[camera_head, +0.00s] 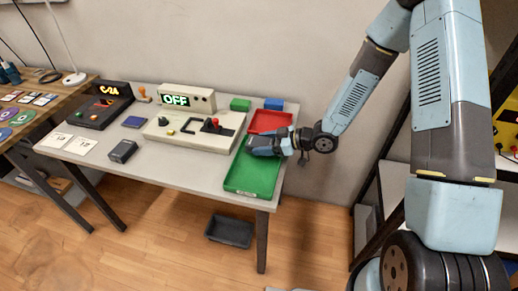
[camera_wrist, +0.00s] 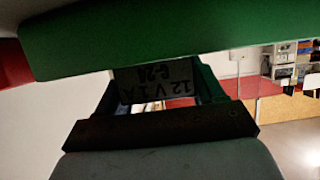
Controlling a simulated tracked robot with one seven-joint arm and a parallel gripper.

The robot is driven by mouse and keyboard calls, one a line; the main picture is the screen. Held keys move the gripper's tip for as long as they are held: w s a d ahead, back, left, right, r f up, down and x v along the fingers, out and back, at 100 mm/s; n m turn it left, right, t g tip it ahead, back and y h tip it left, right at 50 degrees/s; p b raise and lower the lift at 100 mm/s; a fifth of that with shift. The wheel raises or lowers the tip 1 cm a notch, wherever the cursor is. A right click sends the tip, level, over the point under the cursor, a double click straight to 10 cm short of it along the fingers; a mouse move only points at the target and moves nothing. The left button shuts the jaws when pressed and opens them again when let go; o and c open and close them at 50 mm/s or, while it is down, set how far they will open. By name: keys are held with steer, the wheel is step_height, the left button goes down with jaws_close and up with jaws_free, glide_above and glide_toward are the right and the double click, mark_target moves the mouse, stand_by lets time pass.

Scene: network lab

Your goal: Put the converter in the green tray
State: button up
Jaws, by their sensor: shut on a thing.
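My gripper (camera_head: 264,145) is at the upper half of the green tray (camera_head: 252,178), at the right end of the table. In the wrist view my gripper's two fingers are shut on the converter (camera_wrist: 157,80), a dark grey block with upside-down print reading about "12 V 1 A". The green tray (camera_wrist: 160,38) crosses the top of the wrist view. In the head view the gripper hides the converter. I cannot tell whether the converter touches the tray floor. The lower part of the green tray is empty.
A red tray (camera_head: 270,121) lies just behind the green tray. A green block (camera_head: 240,105) and a blue block (camera_head: 274,104) stand at the back. A grey box (camera_head: 123,151) stands near the front edge.

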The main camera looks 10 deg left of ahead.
steer(key=shift+f, duration=1.35)
steer(key=o, duration=1)
steer(key=shift+c, duration=0.2)
